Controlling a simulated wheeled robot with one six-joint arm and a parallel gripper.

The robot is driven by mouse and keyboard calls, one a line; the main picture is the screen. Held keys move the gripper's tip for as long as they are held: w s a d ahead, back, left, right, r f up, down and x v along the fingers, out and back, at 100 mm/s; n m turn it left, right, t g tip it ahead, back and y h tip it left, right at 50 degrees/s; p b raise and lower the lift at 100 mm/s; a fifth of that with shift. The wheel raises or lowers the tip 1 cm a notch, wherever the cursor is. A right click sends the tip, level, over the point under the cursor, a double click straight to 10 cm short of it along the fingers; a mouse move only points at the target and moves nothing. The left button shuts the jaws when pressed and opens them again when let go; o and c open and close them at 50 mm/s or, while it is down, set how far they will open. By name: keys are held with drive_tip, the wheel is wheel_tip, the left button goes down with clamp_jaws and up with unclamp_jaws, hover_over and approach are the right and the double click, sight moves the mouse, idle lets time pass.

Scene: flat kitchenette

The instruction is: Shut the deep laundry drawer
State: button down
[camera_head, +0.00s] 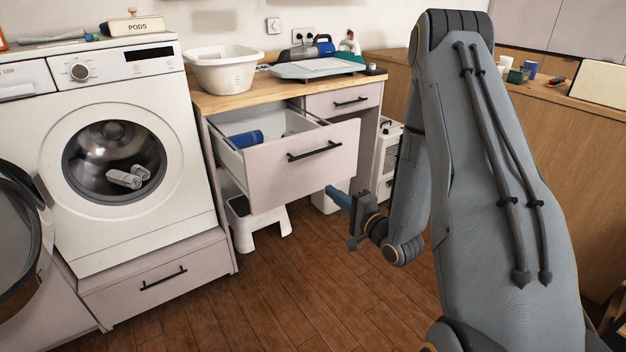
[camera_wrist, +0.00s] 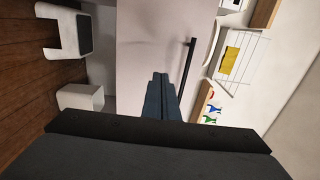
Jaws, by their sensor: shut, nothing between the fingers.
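The deep laundry drawer (camera_head: 265,178) is pulled out from under the wooden counter, its pale front facing the room and a black bar handle on it. A blue rolled item (camera_head: 246,139) lies inside. My gripper (camera_head: 330,190) is shut and empty, its blue fingers pointing at the lower right part of the drawer front. In the wrist view, the shut fingers (camera_wrist: 160,78) lie over the drawer front (camera_wrist: 150,35), beside the black handle (camera_wrist: 188,68). I cannot tell whether the fingertips touch the front.
A washing machine (camera_head: 190,190) stands to the left with its round door (camera_head: 18,235) swung open. A white step stool (camera_head: 240,235) stands below the drawer. A white basin (camera_head: 224,75) sits on the counter. A shallower drawer (camera_head: 318,104) at right is shut. The wooden floor in front is clear.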

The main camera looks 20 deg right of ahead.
sight(301, 168)
drive_tip(key=x, duration=1.4)
drive_tip(key=shift+p, duration=0.35)
